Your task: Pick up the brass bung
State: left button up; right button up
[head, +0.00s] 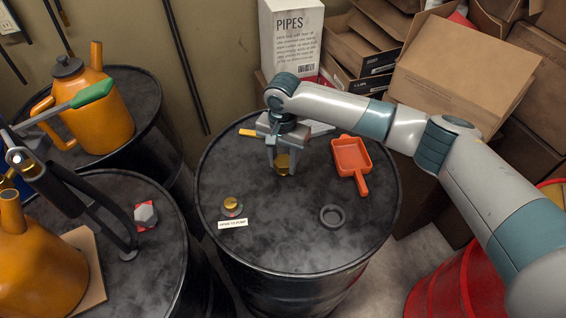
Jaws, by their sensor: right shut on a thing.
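My right gripper (282,163) points down over the far middle of the black drum top (285,245). Its fingers are shut on a small brass bung (283,159), which shows between them. I cannot tell whether the bung is clear of the drum top. A second round brass piece (231,204) sits at the left of the same drum top, behind a small white label (233,224) reading "OPEN TO PUMP". My left gripper is not in view.
An orange scoop (352,158) lies right of the gripper and a dark ring (332,216) lies nearer. Orange oil cans (98,118) stand on drums at left. A white PIPES box (290,45) and cardboard boxes (465,65) stand behind. A red drum (452,280) is at lower right.

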aim_at(283, 160)
jog(key=shift+r+b, duration=0.35)
jog(key=shift+r, duration=0.3)
notch_tip(283, 160, up, 2)
jog(key=shift+r+b, duration=0.25)
jog(key=shift+b, duration=0.35)
jog(key=s+d+r+b, duration=0.3)
jog(key=d+r, duration=0.4)
jog(key=d, duration=0.4)
jog(key=shift+s, duration=0.3)
jog(key=s+d+f+n, duration=0.1)
jog(key=s+d+n, duration=0.4)
jog(key=s+d, duration=0.4)
jog(key=s, duration=0.3)
jog(key=shift+s+d+f, duration=0.15)
jog(key=shift+s+f, duration=0.15)
jog(key=shift+s, duration=0.1)
